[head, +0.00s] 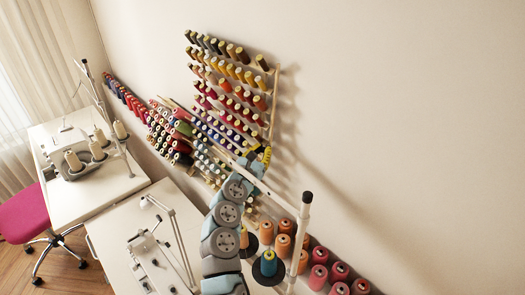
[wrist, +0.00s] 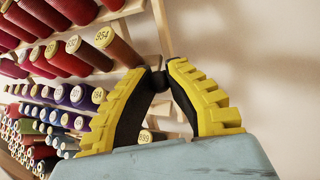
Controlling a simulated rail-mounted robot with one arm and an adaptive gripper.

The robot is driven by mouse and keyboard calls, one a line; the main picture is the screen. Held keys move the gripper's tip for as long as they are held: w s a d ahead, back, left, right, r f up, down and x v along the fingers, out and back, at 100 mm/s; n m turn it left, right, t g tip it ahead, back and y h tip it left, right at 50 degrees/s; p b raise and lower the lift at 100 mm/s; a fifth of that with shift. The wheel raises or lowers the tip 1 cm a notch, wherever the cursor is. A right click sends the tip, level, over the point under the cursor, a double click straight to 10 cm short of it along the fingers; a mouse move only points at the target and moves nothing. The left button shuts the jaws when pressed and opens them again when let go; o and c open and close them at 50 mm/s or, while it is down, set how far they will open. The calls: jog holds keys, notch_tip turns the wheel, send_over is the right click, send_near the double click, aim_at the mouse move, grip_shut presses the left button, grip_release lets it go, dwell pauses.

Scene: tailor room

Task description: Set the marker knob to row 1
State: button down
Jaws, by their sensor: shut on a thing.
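My gripper (wrist: 162,68) has its yellow, black-padded fingers closed together at the tips in the wrist view. A small dark knob (wrist: 155,60) shows between the fingertips, beside the wooden side post of the thread rack (wrist: 163,22); it is mostly hidden by the fingers. I take it as the marker knob. A red-brown spool labelled 954 (wrist: 105,38) lies just left of the fingertips. In the head view, my gripper (head: 264,157) is at the right edge of the wall rack, below its middle. The knob cannot be made out there, and no row numbers are readable.
Thread spools (head: 225,85) fill the rack left of my gripper. Large orange and red cones (head: 318,277) stand below it at the right. A white pole with a black tip (head: 301,235) rises near my arm. Sewing tables (head: 115,190) stand at the left. The right wall is bare.

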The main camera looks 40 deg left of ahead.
jog(key=c, duration=1)
grip_release()
